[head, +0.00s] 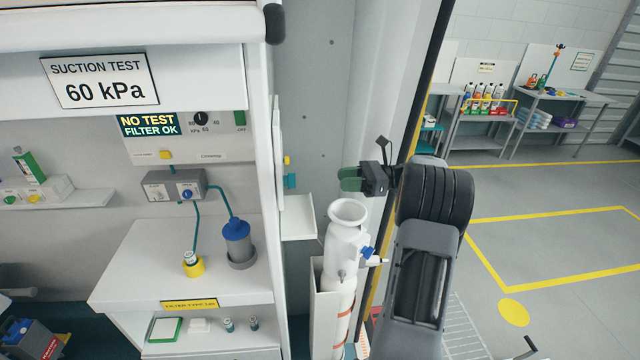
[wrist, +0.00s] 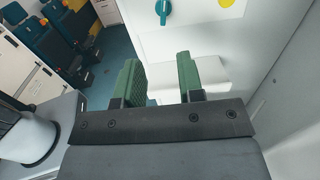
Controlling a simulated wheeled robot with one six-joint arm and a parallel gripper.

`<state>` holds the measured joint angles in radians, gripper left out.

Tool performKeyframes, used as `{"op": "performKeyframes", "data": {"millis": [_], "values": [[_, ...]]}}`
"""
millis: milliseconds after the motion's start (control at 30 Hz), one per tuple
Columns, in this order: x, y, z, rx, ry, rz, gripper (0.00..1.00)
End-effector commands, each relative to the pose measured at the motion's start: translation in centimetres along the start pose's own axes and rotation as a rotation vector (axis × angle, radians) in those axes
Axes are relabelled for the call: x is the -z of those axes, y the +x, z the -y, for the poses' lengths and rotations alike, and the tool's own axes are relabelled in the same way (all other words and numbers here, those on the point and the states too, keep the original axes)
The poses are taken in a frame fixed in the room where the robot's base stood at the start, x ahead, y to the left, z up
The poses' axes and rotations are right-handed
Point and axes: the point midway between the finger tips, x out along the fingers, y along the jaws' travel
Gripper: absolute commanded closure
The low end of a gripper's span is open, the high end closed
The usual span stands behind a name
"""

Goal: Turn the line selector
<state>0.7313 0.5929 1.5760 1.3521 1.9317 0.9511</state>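My gripper (head: 350,179) has green fingers and points left, to the right of a side panel. In the wrist view its fingers (wrist: 159,75) stand apart with nothing between them. A teal knob (wrist: 163,9) is on a white panel (wrist: 212,35) beyond the fingertips, apart from them. In the head view the teal knob (head: 290,181) shows edge-on, below a yellow part (head: 287,160). A grey box (head: 173,186) with a blue knob (head: 186,194) is on the back wall, further left. No label shows which knob is the line selector.
A white cylinder (head: 347,240) stands upright just below my gripper. A white shelf (head: 298,217) juts out under the teal knob. A blue-capped canister (head: 238,243) stands on the counter at left. Open floor lies at right.

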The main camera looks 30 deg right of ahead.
Motion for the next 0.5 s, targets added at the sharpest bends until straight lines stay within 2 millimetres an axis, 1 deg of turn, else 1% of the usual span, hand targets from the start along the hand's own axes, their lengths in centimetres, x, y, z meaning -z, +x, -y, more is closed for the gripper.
{"op": "performKeyframes", "data": {"millis": [367,500], "values": [[0.0,-0.3,-0.02,0.0,0.0,0.0,0.65],[0.71,-0.37,0.17,0.002,0.034,-0.002,0.65]]}}
